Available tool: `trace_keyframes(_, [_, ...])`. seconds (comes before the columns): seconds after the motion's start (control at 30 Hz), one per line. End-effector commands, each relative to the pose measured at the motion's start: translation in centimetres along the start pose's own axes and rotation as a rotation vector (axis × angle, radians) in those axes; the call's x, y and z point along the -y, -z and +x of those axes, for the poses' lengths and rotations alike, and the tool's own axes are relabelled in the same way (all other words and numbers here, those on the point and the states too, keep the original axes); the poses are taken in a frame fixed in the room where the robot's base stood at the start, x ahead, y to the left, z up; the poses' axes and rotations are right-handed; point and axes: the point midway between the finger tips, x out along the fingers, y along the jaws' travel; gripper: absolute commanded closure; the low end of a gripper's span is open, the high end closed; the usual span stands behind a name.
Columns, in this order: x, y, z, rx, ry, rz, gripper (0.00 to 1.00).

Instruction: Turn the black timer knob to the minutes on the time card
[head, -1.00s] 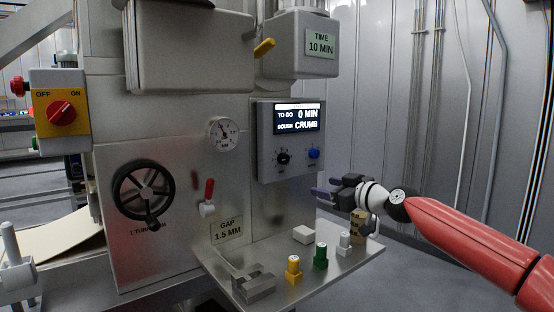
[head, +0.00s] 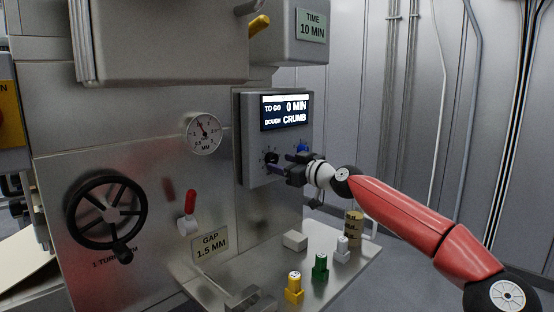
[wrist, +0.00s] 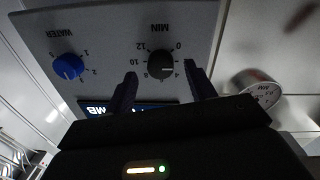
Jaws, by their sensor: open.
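The black timer knob (wrist: 160,65), under the word MIN, shows upside down in the wrist view, with a light mark on its right side. In the head view the knob (head: 270,157) sits at the lower left of the grey control box. My gripper (head: 279,162) is open at the box front. In the wrist view its fingers (wrist: 162,90) lie to either side of the knob's line, with nothing between them; I cannot tell whether they touch it. The time card (head: 312,27) reads TIME 10 MIN. The display (head: 286,113) reads TO GO 0 MIN and DOUGH CRUMB.
A blue WATER knob (wrist: 67,67) sits beside the black one. The round gauge (head: 203,134), red lever (head: 189,205) and black handwheel (head: 105,213) are to the left. Below, a shelf (head: 270,262) holds yellow, green and white pieces and a tan container (head: 353,228).

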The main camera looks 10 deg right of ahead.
Motion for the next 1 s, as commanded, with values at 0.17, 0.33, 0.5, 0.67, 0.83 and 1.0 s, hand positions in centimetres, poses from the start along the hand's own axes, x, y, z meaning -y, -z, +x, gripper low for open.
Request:
trace_keyframes(0.17, [0.0, 0.1, 2.0, -0.001, 0.001, 0.001, 0.45])
trace_keyframes(0.33, [0.0, 0.0, 2.5, 0.001, 0.000, 0.000, 0.45])
trace_keyframes(0.5, [0.0, -0.1, 2.5, 0.001, 0.000, 0.000, 0.45])
trace_keyframes(0.67, [0.0, 0.0, 2.5, 0.001, 0.000, 0.000, 0.65])
trace_keyframes(0.83, [0.0, 0.0, 2.5, 0.000, 0.000, 0.000, 0.87])
trace_keyframes(1.0, [0.0, 0.0, 2.5, 0.000, 0.000, 0.005, 0.90])
